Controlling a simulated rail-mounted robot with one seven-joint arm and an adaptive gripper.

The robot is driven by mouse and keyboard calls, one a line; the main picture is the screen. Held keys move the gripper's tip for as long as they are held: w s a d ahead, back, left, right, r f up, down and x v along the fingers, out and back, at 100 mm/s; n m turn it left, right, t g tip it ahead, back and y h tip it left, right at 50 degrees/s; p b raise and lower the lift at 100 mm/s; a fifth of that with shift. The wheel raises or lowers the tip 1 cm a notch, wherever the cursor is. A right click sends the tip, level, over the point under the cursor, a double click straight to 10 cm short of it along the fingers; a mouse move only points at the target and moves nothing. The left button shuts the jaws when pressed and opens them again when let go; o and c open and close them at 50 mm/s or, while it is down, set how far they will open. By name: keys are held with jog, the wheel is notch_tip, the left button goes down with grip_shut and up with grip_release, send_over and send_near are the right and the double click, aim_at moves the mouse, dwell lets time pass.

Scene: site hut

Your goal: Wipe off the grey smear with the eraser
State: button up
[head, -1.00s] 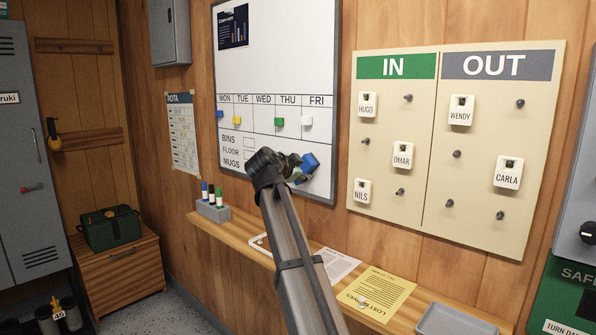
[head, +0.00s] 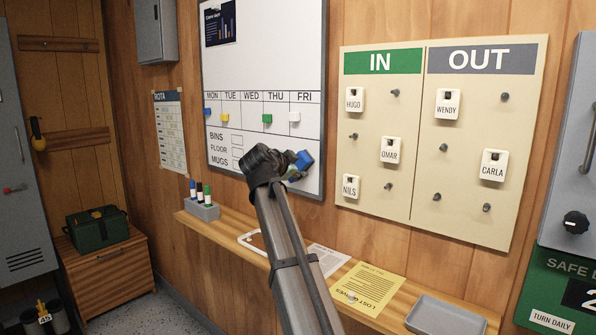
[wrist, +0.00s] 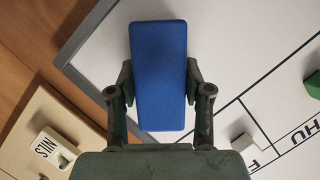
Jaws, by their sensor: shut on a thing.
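My gripper (head: 290,166) is shut on the blue eraser (head: 304,160), in front of the whiteboard's lower right part. In the wrist view the eraser (wrist: 160,75) is a long blue block held between both fingers of my gripper (wrist: 160,88). Whether it touches the board, I cannot tell. The whiteboard (head: 262,65) hangs on the wood wall, with a weekday grid and several coloured magnets. It also shows behind the eraser in the wrist view (wrist: 225,50). I see no grey smear in either view; my arm and the eraser cover part of the board.
The cream IN/OUT board (head: 415,180) with name tags hangs close to the right. Below runs a wooden shelf (head: 225,235) with a marker holder (head: 203,211), papers, a yellow notice (head: 368,288) and a grey tray (head: 450,318). A rota sheet (head: 170,130) hangs left.

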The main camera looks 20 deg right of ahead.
jog(key=w+a+b, duration=0.4)
jog(key=w+a, duration=0.3)
jog(key=w, duration=0.4)
jog(key=shift+b, duration=0.4)
dwell(0.9)
jog(key=shift+s+a, duration=0.15)
jog(key=shift+a, duration=0.1)
jog(key=shift+s+a+b, duration=0.15)
jog(key=shift+s+a, duration=0.35)
jog(key=shift+a, duration=0.3)
jog(key=shift+s+a+b, duration=0.1)
jog(key=shift+s+a, duration=0.45)
jog(key=shift+a, duration=0.25)
jog(key=shift+s+a+b, duration=0.15)
jog(key=shift+s+a, duration=0.35)
jog(key=shift+a, duration=0.3)
jog(key=shift+s+a, duration=0.45)
jog(key=shift+a, duration=0.2)
jog(key=shift+s+a, duration=0.4)
jog(key=shift+a, duration=0.2)
